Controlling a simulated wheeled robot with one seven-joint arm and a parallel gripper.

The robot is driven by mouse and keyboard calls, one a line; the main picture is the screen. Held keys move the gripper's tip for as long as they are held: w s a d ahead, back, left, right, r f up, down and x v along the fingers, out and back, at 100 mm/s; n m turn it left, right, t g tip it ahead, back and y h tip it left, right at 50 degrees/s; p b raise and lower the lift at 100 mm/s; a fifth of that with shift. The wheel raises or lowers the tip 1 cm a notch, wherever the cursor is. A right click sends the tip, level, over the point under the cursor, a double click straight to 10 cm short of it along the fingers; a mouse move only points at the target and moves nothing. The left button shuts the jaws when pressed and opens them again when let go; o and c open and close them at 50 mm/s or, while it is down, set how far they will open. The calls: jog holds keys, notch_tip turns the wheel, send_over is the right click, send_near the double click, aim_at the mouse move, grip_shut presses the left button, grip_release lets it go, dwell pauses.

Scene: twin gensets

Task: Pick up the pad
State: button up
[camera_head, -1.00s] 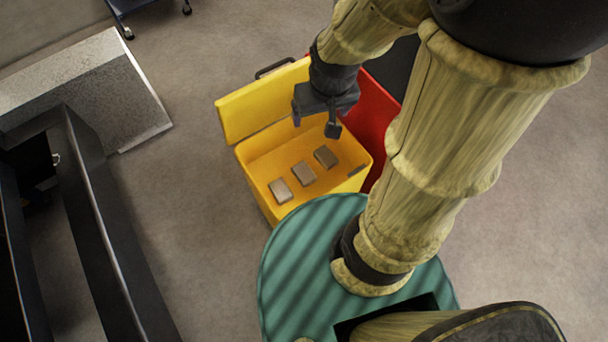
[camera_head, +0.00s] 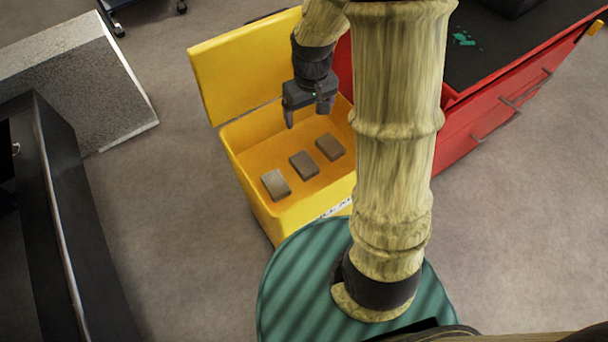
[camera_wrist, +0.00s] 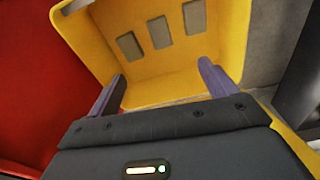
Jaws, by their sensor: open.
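Three grey-brown pads lie apart in a row on the floor of an open yellow box (camera_head: 256,209): a left pad (camera_head: 276,184), a middle pad (camera_head: 304,165) and a right pad (camera_head: 329,147). Which one the task means cannot be told. In the wrist view the three pads show again, with the middle pad (camera_wrist: 160,32) between the other two. My gripper (camera_head: 306,116) is open and empty above the back part of the box, apart from the pads. Its two purple-grey fingers (camera_wrist: 160,84) show apart in the wrist view, with nothing between them.
The box's yellow lid (camera_head: 245,68) stands raised at the back. A red cabinet (camera_head: 490,110) with a dark top is to the right. A grey speckled block (camera_head: 75,85) and a black frame (camera_head: 65,220) are at the left. Open floor lies between them and the box.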

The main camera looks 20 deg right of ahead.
jog(key=n+b, duration=0.1)
jog(key=b, duration=0.7)
send_over(304, 163)
notch_tip(304, 163, down, 12)
jog(key=shift+s+d+f+g, duration=0.1)
jog(key=shift+g, duration=0.3)
notch_tip(304, 163, down, 12)
jog(key=b, duration=0.5)
jog(key=shift+f, duration=0.15)
jog(key=f+b, duration=0.3)
jog(key=f, duration=0.2)
jog(key=shift+w+f, duration=0.1)
jog(key=shift+w, duration=0.1)
